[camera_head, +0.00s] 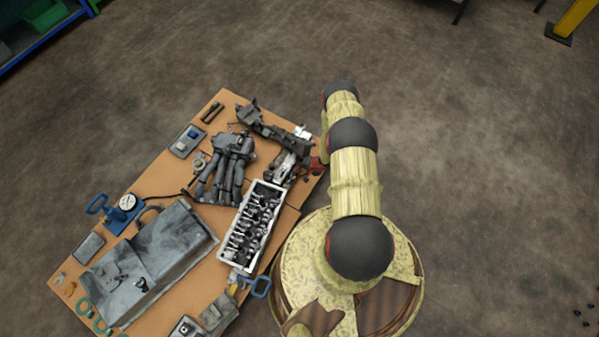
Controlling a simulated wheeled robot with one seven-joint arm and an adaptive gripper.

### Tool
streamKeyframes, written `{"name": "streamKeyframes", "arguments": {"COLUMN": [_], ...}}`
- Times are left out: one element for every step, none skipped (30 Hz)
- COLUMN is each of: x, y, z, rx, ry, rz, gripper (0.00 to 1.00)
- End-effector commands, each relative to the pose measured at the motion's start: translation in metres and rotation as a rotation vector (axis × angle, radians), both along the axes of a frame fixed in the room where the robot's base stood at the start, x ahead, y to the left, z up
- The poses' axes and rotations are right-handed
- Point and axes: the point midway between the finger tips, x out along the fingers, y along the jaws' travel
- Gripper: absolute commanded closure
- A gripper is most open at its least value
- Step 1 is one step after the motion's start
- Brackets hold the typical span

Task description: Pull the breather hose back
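I cannot pick out the breather hose for certain. A thin dark hose (166,196) runs across the workbench from near the gauge towards a dark grey manifold (228,160) with several pipes. A thicker dark curved piece (146,211) lies at the top left of a large grey metal cover (155,262). My arm rises from my base right of the bench and bends over at its far end. My gripper does not show; the arm's far end hides what is below it.
The orange-brown workbench (176,176) is crowded. A cylinder head (252,228) lies near its right edge, a dial gauge (127,201) on the left, a small red part (316,166) at the right edge. Blue shelving (40,45) stands top left.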

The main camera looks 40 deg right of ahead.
Motion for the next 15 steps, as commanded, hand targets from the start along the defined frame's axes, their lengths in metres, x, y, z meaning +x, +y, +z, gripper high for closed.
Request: {"name": "streamKeyframes", "arguments": {"x": [0.0000,0.0000,0.0000,0.0000,0.0000,0.0000,-0.0001,-0.0002,-0.0002,-0.0002,-0.0002,-0.0003,-0.0003,-0.0003,-0.0003], "y": [-0.0001,-0.0001,-0.0001,-0.0001,-0.0001,-0.0001,-0.0002,-0.0002,-0.0002,-0.0002,-0.0002,-0.0002,-0.0001,-0.0001,-0.0002], "z": [0.0002,0.0002,0.0002,0.0002,0.0002,0.0002,0.0001,0.0002,0.0002,0.0002,0.0002,0.0002,0.0002,0.0002,0.0002], "rx": [0.000,0.000,0.000,0.000,0.000,0.000,0.000,0.000,0.000,0.000,0.000,0.000,0.000,0.000,0.000], "ry": [0.000,0.000,0.000,0.000,0.000,0.000,0.000,0.000,0.000,0.000,0.000,0.000,0.000,0.000,0.000], "rz": [0.000,0.000,0.000,0.000,0.000,0.000,0.000,0.000,0.000,0.000,0.000,0.000,0.000,0.000,0.000], "gripper": [0.82,0.83,0.86,0.87,0.89,0.91,0.93,0.95,0.97,0.99,1.00,1.00,1.00,1.00,1.00]}}
